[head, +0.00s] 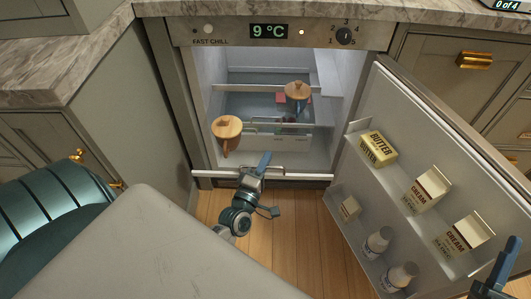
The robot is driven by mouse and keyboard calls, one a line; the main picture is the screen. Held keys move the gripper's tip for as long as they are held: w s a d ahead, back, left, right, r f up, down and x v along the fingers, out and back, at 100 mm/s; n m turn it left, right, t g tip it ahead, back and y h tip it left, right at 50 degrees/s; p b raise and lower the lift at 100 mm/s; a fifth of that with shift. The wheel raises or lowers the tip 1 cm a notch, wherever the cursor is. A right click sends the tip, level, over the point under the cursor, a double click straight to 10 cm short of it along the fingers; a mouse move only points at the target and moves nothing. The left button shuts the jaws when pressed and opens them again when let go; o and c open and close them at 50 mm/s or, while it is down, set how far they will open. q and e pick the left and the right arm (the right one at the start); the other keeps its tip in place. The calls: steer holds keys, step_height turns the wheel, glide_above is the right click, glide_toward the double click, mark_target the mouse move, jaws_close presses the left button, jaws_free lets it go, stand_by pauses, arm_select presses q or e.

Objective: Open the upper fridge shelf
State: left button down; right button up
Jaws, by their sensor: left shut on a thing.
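The fridge (184,75) stands under the counter with its door (440,140) swung wide open to the right. Inside, the upper shelf shows from above, with a pale front rail and a thin metal handle (276,170) near the opening. My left gripper (263,162) is at this handle, its blue fingers shut on it. The fingers hide part of the handle. How far the shelf is slid out is hard to tell. My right gripper (502,265) shows only partly at the lower right, in front of the door; its opening is unclear.
The open door's racks hold butter (378,149), cream cartons (429,191) and white bottles (379,241). A cabinet stands left of the fridge. Wooden floor (290,230) lies clear in front.

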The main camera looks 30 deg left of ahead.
steer(key=shift+r, duration=0.1)
arm_select(q)
steer(key=c, duration=1.8)
jaws_free()
